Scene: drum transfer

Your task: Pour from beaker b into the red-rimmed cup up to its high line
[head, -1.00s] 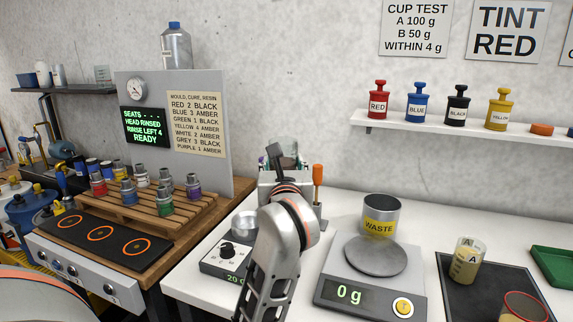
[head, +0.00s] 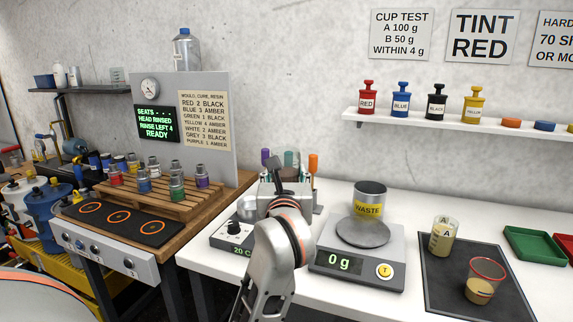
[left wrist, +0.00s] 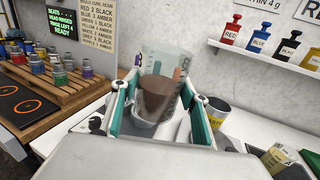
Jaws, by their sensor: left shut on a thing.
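The red-rimmed cup (head: 482,283) stands on a dark mat at the right in the head view, with tan liquid in its lower part. My left gripper (head: 284,180) is behind the scale's left side, partly hidden by its own wrist. In the left wrist view its green-padded fingers (left wrist: 160,84) are shut on a clear beaker (left wrist: 172,62) with brown content. The beaker looks roughly upright; its label cannot be read. A beaker marked A (head: 443,236) stands on the mat behind the cup, holding some tan liquid. The cup's lines are too small to read. My right gripper is out of view.
A scale (head: 358,262) reading 0 g carries a WASTE cup (head: 370,199) between my left gripper and the mat (head: 455,275). A small 20 C heater (head: 232,238) and an upright orange-handled tool (head: 313,164) are close to the gripper. Green tray (head: 527,243) lies right.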

